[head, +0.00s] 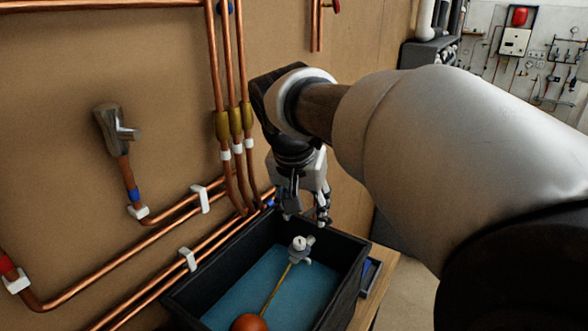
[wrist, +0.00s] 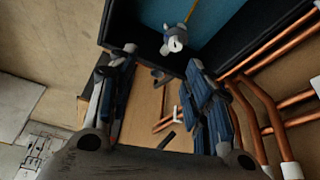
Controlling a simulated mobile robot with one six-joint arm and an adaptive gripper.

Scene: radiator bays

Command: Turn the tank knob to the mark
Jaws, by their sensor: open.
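The tank knob (head: 299,242) is a small pale round cap on a grey valve body inside a black-walled tank (head: 352,283). In the wrist view the knob (wrist: 175,44) sits at the top, with a small dark line on its face; I cannot tell whether this is the mark. A brass rod runs from the valve to an orange ball float (head: 249,323). My gripper (head: 305,214) is open and empty, above the back part of the tank and apart from the knob. In the wrist view its two fingers (wrist: 162,58) are spread, with the knob beyond their tips.
Copper pipes (head: 238,120) with white clips run along the wall to the left and behind the tank. A small dark tray (head: 370,277) lies right of the tank on the wooden bench (head: 384,262).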

